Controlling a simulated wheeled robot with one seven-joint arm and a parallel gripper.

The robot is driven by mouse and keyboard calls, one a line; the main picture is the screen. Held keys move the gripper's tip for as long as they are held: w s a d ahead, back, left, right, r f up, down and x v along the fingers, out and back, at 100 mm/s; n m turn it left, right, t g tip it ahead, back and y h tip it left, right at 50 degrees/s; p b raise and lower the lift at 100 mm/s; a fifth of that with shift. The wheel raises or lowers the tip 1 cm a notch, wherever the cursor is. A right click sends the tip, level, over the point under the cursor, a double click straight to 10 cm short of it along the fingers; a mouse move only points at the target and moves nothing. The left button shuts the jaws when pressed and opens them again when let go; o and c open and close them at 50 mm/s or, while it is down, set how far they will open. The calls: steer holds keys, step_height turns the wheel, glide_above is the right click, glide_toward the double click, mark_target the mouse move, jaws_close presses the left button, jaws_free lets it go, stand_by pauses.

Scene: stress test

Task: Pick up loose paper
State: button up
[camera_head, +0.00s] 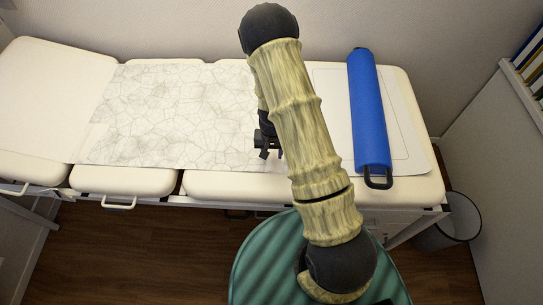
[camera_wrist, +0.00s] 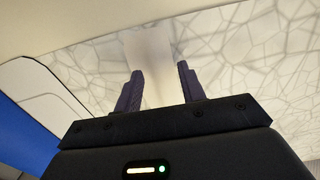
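A thin pale sheet of paper (camera_head: 165,115) with a crackle pattern lies flat along the cream padded bench (camera_head: 228,188). Its right end is hidden behind my arm. In the wrist view the sheet (camera_wrist: 245,60) spreads beyond my fingers and to the right. My gripper (camera_head: 268,148) is at the sheet's right part in the head view. In the wrist view my gripper (camera_wrist: 160,70) has its two dark fingers apart. A smooth pale band shows between them; I cannot tell whether the fingers touch the sheet.
A blue roll (camera_head: 369,110) with a black handle lies on a white outlined board (camera_head: 405,120) at the bench's right end. A bin (camera_head: 450,225) stands on the floor at right. Shelved binders (camera_head: 530,60) are at the right edge. The bench's left end (camera_head: 50,75) is bare.

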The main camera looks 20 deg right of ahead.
steer(key=shift+f, duration=0.85)
jaws_close()
